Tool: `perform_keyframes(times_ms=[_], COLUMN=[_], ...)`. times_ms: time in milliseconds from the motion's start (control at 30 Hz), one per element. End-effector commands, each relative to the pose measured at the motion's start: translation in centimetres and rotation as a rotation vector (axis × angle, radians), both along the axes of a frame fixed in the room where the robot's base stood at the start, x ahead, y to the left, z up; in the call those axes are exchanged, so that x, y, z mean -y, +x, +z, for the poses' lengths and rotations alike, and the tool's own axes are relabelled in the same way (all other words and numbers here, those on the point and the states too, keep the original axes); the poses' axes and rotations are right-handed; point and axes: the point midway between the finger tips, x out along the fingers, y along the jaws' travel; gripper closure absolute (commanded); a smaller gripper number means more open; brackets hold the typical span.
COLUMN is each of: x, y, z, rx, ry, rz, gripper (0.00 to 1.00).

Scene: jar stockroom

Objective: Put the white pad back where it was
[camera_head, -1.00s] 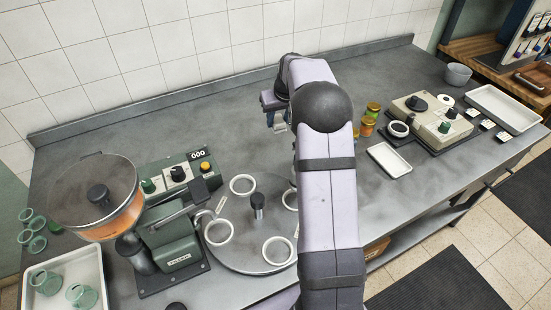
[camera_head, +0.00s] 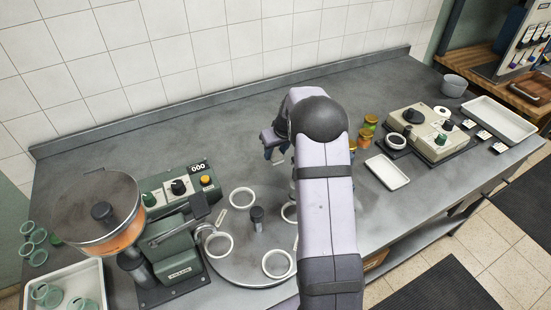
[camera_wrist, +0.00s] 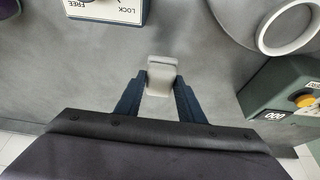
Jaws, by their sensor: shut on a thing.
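My gripper (camera_wrist: 160,92) is shut on the white pad (camera_wrist: 160,68), a small pale block whose far end sticks out beyond the fingertips in the wrist view. Bare grey bench lies around and beneath the pad in that view; I cannot tell the height between them. In the head view my gripper (camera_head: 277,152) is over the bench behind the turntable, partly hidden by my arm. The pad is hard to make out there.
The turntable (camera_head: 240,262) carries several white rings. The green machine (camera_head: 180,255) with its hopper stands left. A box marked LOCK and FREE (camera_wrist: 108,12) shows in the wrist view. Jars (camera_head: 365,138) and a white tray (camera_head: 387,172) stand right. The back bench is clear.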

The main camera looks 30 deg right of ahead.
Motion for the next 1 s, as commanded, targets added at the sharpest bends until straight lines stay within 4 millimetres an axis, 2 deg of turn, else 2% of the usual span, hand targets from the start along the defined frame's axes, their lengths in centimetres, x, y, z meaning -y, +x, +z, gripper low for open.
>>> perform_keyframes(times_ms=[267,600,1000], x=[0.0,0.0,0.0], y=[0.0,0.0,0.0], z=[-0.8,-4.1,-4.6], rx=[0.000,0.000,0.002], ry=[0.000,0.000,-0.001], rz=[0.000,0.000,0.000], gripper=[0.89,0.89,0.89])
